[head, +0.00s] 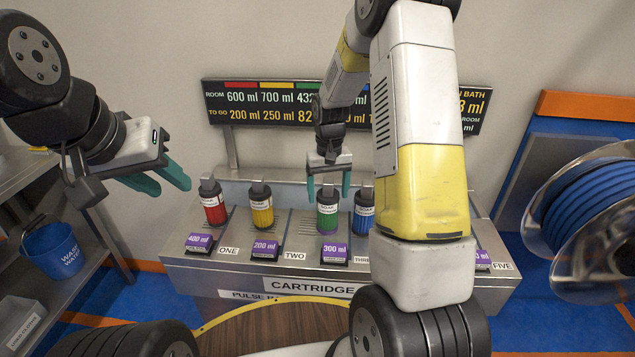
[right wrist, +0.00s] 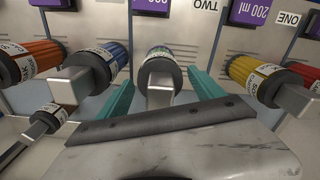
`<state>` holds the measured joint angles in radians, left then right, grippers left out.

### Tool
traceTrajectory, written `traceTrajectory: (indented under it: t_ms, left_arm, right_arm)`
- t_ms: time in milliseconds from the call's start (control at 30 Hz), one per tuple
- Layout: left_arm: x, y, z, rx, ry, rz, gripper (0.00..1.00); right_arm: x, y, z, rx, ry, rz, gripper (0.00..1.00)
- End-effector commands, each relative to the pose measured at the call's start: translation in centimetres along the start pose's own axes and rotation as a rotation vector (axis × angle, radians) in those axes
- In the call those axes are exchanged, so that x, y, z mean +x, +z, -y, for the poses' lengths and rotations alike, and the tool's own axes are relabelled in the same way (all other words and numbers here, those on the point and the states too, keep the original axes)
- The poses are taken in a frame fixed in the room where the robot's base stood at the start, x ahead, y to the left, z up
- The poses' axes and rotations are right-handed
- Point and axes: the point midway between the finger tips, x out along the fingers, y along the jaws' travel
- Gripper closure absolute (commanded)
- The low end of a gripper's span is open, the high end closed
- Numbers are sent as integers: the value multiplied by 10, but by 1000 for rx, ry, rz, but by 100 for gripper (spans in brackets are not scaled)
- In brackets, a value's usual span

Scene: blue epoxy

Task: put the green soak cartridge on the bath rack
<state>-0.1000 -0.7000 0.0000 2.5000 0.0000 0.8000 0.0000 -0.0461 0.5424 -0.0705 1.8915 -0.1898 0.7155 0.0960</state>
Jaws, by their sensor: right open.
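The green soak cartridge (head: 328,215), with a black cap and a white label, stands upright on the metal bench between signs TWO and THREE. My right gripper (head: 328,194) is above it, pointing down and open, with one teal finger on each side of its upper part. In the right wrist view the green cartridge (right wrist: 160,62) shows cap first between the open fingers (right wrist: 161,82); its lower body is mostly hidden. I cannot tell whether the fingers touch it. My left gripper (head: 160,178) is open and empty at the left, away from the bench. I cannot make out the bath rack.
Red (head: 213,205), yellow (head: 262,212) and blue (head: 364,212) cartridges stand on the same bench (head: 190,270), close on both sides of the green one. My right arm hides the bench's right part. A blue bucket (head: 54,248) is at left, a hose reel (head: 590,220) at right.

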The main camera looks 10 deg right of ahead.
Motion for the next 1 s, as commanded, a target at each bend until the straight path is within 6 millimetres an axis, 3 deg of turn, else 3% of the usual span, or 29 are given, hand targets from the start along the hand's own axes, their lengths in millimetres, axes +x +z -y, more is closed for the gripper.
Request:
traceTrajectory:
  t_ms: [400, 667, 833, 1000]
  left_arm:
    - [0, 0, 0, 0, 0, 0, 64]
    - [0, 0, 0, 0, 0, 0, 64]
    - [0, 0, 0, 0, 0, 0, 64]
    - [0, 0, 0, 0, 0, 0, 64]
  right_arm:
    - [-86, -1, 0, 0, -1, -5, 23]
    - [-114, 2, 1, 0, -3, -8, 23]
    - [-153, 29, 4, 1, -30, -80, 23]
    - [-205, 86, 12, -3, -78, -209, 23]
